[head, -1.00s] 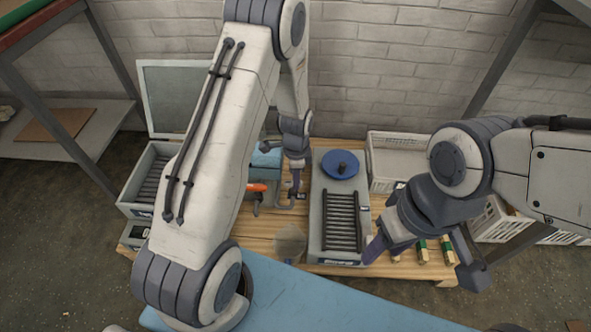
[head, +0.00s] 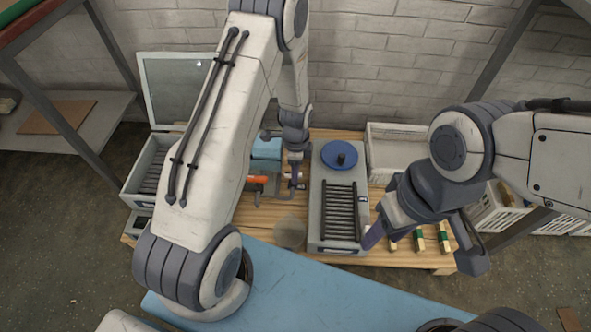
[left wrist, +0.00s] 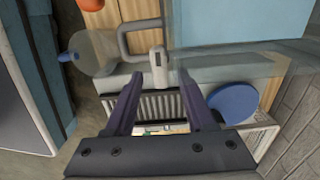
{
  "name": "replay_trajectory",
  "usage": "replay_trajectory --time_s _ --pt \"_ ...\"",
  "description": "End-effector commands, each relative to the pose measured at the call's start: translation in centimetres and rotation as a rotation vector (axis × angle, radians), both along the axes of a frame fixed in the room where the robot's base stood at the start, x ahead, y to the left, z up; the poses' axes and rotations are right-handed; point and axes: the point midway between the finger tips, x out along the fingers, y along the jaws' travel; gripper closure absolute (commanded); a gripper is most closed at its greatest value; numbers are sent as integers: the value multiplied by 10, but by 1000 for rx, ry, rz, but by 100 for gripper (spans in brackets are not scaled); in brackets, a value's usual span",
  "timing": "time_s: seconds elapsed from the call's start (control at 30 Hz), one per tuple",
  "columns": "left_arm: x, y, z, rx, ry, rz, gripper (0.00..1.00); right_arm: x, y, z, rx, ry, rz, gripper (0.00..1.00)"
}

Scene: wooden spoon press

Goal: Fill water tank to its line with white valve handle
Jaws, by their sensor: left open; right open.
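In the left wrist view a small pale handle (left wrist: 157,62) stands beside a grey bent pipe (left wrist: 124,38), just beyond my fingertips. My left gripper (left wrist: 160,78) is open with nothing between its fingers. In the head view my left gripper (head: 293,182) is low over the wooden table, right of an orange handle (head: 257,180). A blue box (head: 267,153), perhaps the tank, is partly hidden by my left arm. It fills the upper right of the left wrist view (left wrist: 245,25). No water level or line can be made out. My right gripper (head: 424,250) is open and empty at the table's front right.
A grey unit with dark bars (head: 318,215) and a blue disc (head: 339,155) stands mid-table. A clear jug (left wrist: 92,50) lies near my left gripper. A white crate (head: 388,160) and several green-banded wooden pieces (head: 420,240) are on the right. A blue surface (head: 300,290) crosses the foreground.

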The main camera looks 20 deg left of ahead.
Motion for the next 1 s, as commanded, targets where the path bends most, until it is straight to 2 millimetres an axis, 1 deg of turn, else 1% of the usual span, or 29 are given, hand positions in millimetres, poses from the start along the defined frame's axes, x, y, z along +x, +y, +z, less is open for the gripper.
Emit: replay_trajectory --time_s 0.17,0.3,0.4,0.5,0.6,0.7,1.0 --pt "0 0 29 1 -2 0 45 0 0 17 0 0 0 50" --pt "1 0 59 0 -3 0 45 0 0 31 0 0 0 50" --pt "1 0 78 0 -3 0 45 0 0 39 0 0 0 50" --pt "0 0 91 0 -1 -1 45 0 0 45 0 0 0 50" --pt "0 0 99 0 0 -1 45 0 0 48 0 0 0 50" --pt "-1 0 103 -1 2 -1 45 0 0 49 0 0 0 50" --pt "-1 0 103 0 1 -1 45 0 0 48 0 0 0 50"
